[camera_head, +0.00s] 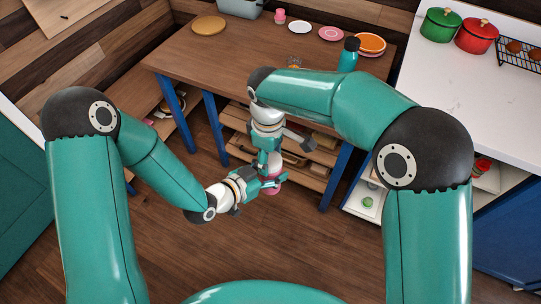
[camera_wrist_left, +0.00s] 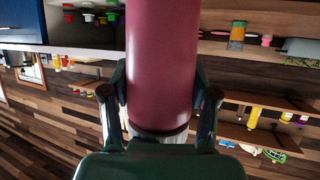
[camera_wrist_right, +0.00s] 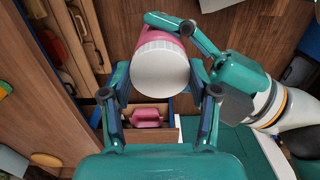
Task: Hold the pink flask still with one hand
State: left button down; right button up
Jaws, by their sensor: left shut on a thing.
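The pink flask (camera_head: 271,189) is upright in the air in front of the wooden table, partly hidden by my grippers. My left gripper (camera_head: 270,181) is shut on its body. In the left wrist view the flask (camera_wrist_left: 162,65) fills the middle, between the two fingers (camera_wrist_left: 160,98). My right gripper (camera_head: 268,160) is above the flask, pointing down. In the right wrist view the flask's white cap (camera_wrist_right: 160,72) lies between the right fingers (camera_wrist_right: 159,92), which look open with small gaps beside it. My left gripper's fingers (camera_wrist_right: 178,20) hold the pink body beyond.
The wooden table (camera_head: 185,57) behind carries a round board (camera_head: 208,24), plates (camera_head: 331,33) and a teal bottle (camera_head: 349,55). Shelves below hold several items. A white counter (camera_head: 440,85) at right carries a green pot (camera_head: 440,25) and a red pot (camera_head: 477,36). Floor in front is clear.

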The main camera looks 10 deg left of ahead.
jog(key=shift+c, duration=1.2)
jog(key=o, duration=1.4)
jog(key=shift+c, duration=0.2)
notch_tip(320, 180, up, 12)
jog(key=shift+w, duration=0.15)
jog(key=shift+f, duration=0.1)
